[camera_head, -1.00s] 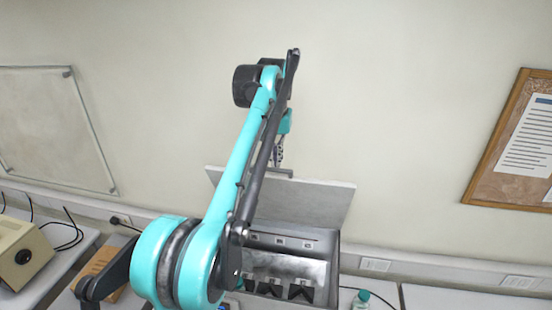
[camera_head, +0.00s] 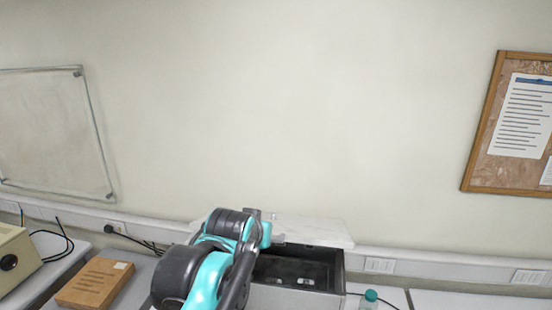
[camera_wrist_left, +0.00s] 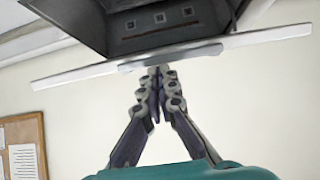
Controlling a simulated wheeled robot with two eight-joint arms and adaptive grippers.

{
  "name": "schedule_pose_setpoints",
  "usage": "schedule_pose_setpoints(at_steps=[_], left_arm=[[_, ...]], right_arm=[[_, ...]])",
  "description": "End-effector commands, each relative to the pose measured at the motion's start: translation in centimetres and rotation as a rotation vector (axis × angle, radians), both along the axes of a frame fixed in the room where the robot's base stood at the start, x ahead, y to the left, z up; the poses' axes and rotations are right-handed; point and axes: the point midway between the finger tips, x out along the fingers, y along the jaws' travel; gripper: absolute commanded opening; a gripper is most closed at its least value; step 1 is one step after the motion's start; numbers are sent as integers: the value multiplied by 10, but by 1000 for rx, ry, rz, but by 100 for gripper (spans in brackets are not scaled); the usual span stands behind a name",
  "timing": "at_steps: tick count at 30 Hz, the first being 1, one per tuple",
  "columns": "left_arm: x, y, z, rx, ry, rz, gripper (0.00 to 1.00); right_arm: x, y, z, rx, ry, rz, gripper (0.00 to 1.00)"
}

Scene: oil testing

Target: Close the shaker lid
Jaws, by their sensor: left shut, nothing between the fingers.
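The shaker is a grey box (camera_head: 325,277) on the bench, partly covered by my left arm in the head view. Its pale lid (camera_head: 315,232) is hinged partway down, and the dark inside shows through the gap below it. In the left wrist view the lid (camera_wrist_left: 85,75) appears nearly edge-on, with a grey handle bar (camera_wrist_left: 185,54) along it. My left gripper (camera_wrist_left: 156,76) is shut and empty, its fingertips at or very near the lid's handle; I cannot tell whether they touch. My right gripper is not in view.
A bottle with a teal cap (camera_head: 369,299) stands just right of the shaker.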

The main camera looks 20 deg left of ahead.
Motion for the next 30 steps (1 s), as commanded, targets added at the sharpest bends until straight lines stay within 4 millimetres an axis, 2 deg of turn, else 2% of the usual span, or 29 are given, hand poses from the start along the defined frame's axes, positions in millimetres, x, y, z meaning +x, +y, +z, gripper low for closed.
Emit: schedule_pose_setpoints(at_steps=[1,6,12,15,21,30], left_arm=[[-10,-3,-26,12,-42,-1,0],[-30,-8,-76,48,-184,-1,0],[-42,-11,-124,82,-317,-1,0],[-44,-12,-142,95,-367,-1,0],[-46,-12,-162,112,-431,-1,0],[-47,-12,-172,118,-453,1,0]], right_arm=[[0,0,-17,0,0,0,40],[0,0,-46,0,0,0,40],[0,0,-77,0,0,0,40],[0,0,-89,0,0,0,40],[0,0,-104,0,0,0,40],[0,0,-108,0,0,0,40]])
